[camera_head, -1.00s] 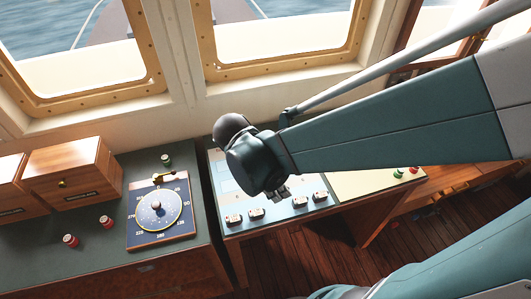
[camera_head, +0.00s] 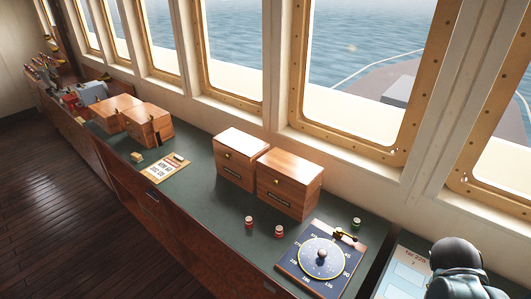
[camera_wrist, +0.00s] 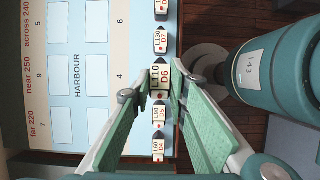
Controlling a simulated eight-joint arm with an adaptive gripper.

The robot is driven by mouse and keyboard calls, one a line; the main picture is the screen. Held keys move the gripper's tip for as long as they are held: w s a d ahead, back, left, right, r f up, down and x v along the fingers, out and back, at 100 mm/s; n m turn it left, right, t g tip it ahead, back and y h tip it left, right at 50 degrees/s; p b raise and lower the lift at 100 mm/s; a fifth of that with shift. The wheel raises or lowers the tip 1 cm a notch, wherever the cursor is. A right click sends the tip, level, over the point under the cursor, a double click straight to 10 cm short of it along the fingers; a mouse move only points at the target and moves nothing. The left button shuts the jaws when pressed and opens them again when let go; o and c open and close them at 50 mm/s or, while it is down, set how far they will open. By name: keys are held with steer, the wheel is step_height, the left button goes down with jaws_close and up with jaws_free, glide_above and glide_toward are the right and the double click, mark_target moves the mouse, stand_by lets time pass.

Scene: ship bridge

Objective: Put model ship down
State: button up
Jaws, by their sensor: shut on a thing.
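In the wrist view, my gripper (camera_wrist: 160,86) is shut on a model ship (camera_wrist: 162,76), a small pale block with a dark pointed end, marked L110 D6. It looks larger than its neighbours, but its height above the surface is hard to judge. Similar model ships lie in the same line: D7 (camera_wrist: 160,41) above it in the picture, D5 (camera_wrist: 159,115) and D4 (camera_wrist: 158,147) below. The harbour board (camera_wrist: 91,90), pale blue with white rectangles, lies to the left. In the head view, only the board's corner (camera_head: 408,262) shows; my gripper's fingers and the ships are out of view there.
In the head view, a dial plate (camera_head: 322,255) stands left of the board on the green counter (camera_head: 215,210). Windows rise behind.

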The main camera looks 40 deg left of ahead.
steer(key=shift+w+a+r, duration=0.15)
steer(key=shift+w+a, duration=0.25)
steer(key=shift+a, duration=0.1)
steer(key=w+a+r+n+t+p, duration=0.1)
steer(key=w+a+n, duration=0.3)
steer(key=a, duration=0.9)
steer(key=w+a+r+n+t+y, duration=0.15)
steer(key=w+a, duration=0.35)
steer(key=a, duration=0.7)
steer(key=w+a+n+t+p, duration=0.1)
steer(key=w+a+n, duration=0.35)
steer(key=a, duration=0.85)
steer(key=s+a+f+n+y, duration=0.1)
steer(key=s+a, duration=0.3)
steer(key=a, duration=1)
steer(key=s+a+f+n+y+p, duration=0.1)
steer(key=s+a+n, duration=0.3)
steer(key=a, duration=1)
steer(key=s+a+f+n+y+p, duration=0.1)
steer(key=s+a+n, duration=0.2)
steer(key=a, duration=1.2)
steer(key=s+t, duration=0.1)
steer(key=s, duration=0.2)
steer(key=shift+f, duration=3.2)
